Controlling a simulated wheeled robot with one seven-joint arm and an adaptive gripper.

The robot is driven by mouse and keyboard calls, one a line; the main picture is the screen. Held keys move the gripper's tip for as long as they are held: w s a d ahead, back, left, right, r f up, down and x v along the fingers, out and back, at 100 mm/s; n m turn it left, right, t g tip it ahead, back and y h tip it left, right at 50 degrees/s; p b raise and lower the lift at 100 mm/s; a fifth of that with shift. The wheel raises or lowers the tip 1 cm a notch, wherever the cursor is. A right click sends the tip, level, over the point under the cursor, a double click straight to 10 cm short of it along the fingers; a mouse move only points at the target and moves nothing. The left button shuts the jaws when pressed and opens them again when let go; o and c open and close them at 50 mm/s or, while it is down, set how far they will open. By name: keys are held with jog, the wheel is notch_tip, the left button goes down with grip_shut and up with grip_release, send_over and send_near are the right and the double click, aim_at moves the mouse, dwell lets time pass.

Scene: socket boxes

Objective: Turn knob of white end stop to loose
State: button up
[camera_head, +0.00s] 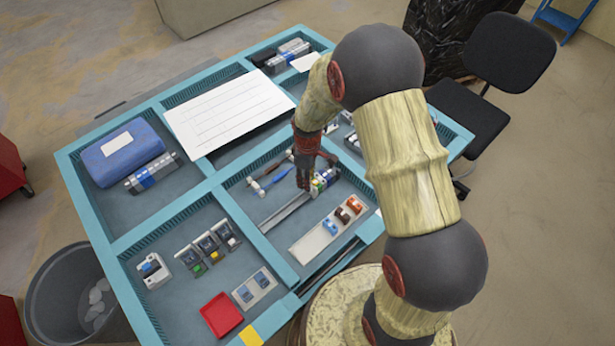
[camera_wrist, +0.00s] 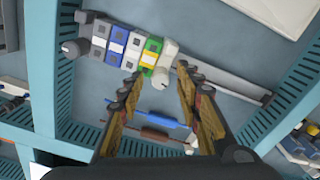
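A row of terminal blocks sits on a grey rail, which shows in the wrist view (camera_wrist: 225,85) and the head view (camera_head: 286,211). The blocks are white, blue, grey, green and yellow. At the row's right end in the wrist view is a white end stop (camera_wrist: 168,57), with a pale knob (camera_wrist: 160,77) below it. In the head view my gripper (camera_head: 306,183) hides part of the row.
Blue and brown-handled tools (camera_wrist: 160,119) lie beside the rail. The teal compartment walls (camera_wrist: 45,70) surround this area. A tray with coloured parts (camera_head: 318,238) lies nearby, and a white sheet (camera_head: 228,110) lies farther back.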

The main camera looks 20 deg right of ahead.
jog(key=shift+r, duration=0.1)
notch_tip(320, 180, up, 12)
dwell(0.5)
